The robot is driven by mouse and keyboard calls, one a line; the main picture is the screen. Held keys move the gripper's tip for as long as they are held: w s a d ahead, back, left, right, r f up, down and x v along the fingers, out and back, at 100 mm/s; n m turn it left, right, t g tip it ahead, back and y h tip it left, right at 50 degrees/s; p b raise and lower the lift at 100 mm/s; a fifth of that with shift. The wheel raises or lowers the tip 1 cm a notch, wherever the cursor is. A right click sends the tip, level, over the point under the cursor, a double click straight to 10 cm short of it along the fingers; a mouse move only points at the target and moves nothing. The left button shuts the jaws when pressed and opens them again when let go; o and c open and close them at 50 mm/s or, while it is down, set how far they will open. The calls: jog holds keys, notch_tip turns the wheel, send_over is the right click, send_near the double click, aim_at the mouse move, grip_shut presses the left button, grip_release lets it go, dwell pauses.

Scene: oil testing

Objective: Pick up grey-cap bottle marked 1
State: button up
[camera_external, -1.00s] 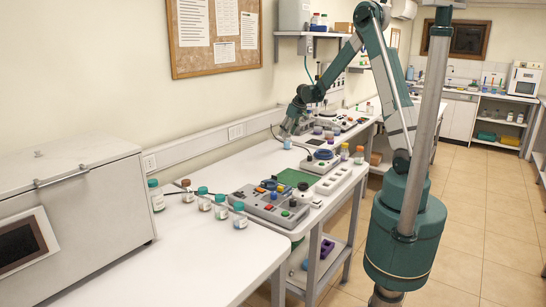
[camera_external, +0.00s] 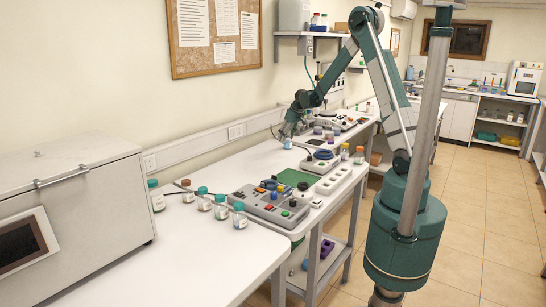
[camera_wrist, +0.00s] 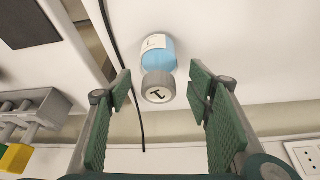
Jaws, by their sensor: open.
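The grey-cap bottle (camera_wrist: 158,72) stands at the top middle of the wrist view, with blue contents and a white label. Its grey cap (camera_wrist: 158,88) faces the camera and carries a black mark that reads as 1. My gripper (camera_wrist: 162,92) is open, with its green-padded fingers to the left and right of the cap and gaps on both sides. In the external view, my gripper (camera_external: 289,131) is just above the small bluish bottle (camera_external: 287,144) on the white table. The cap is hard to make out there.
Several teal- and brown-capped bottles (camera_external: 221,207) stand on the near table. A grey control panel (camera_external: 268,205) and a green mat (camera_external: 295,178) lie nearer than the bottle. A black cable (camera_wrist: 125,60) runs left of the bottle. A wall socket (camera_wrist: 304,155) is at lower right.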

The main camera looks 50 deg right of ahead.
jog(key=shift+x, duration=2)
jog(key=c, duration=1.2)
